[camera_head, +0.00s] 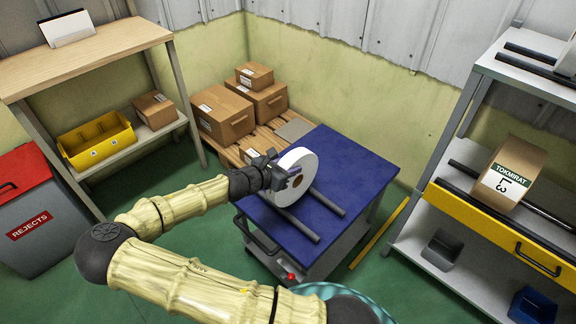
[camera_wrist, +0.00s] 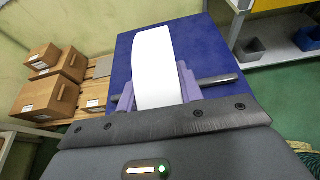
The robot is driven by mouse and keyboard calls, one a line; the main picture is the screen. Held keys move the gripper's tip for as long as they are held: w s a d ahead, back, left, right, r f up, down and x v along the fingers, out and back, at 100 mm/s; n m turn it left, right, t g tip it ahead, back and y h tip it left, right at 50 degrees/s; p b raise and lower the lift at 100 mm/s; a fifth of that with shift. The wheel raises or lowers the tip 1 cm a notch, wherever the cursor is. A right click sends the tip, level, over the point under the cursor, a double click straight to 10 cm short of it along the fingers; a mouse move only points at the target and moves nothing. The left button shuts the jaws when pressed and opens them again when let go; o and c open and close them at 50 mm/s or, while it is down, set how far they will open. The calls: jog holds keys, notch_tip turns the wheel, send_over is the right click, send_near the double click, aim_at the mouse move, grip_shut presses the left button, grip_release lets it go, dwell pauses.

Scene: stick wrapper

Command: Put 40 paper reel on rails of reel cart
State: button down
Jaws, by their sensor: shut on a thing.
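Two dark grey rails (camera_head: 329,201) run across the cart top on either side of the reel's lower edge. My gripper (camera_head: 285,176) is shut on the reel from its left side. In the wrist view the reel (camera_wrist: 154,66) sits between the two purple fingers (camera_wrist: 157,90), with a rail (camera_wrist: 217,80) beyond it on the right. I cannot tell whether the reel's rim touches both rails.
A shelf rack with a brown reel labelled TOKMIRAT (camera_head: 509,176) stands at the right. Cardboard boxes (camera_head: 222,113) sit on a pallet behind the cart. A wooden bench with a yellow bin (camera_head: 97,140) and a red-lidded rejects bin (camera_head: 38,215) are at the left.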

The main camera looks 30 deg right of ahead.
jog(key=shift+f, duration=0.5)
dwell(0.3)
jog(key=c, duration=0.8)
grip_release()
jog(key=shift+c, duration=0.2)
jog(key=shift+f, duration=0.1)
jog(key=p+v, duration=0.3)
jog(key=v, duration=1.4)
jog(key=shift+a+r+p, duration=0.2)
jog(key=shift+p, duration=0.2)
jog(key=shift+s, duration=0.1)
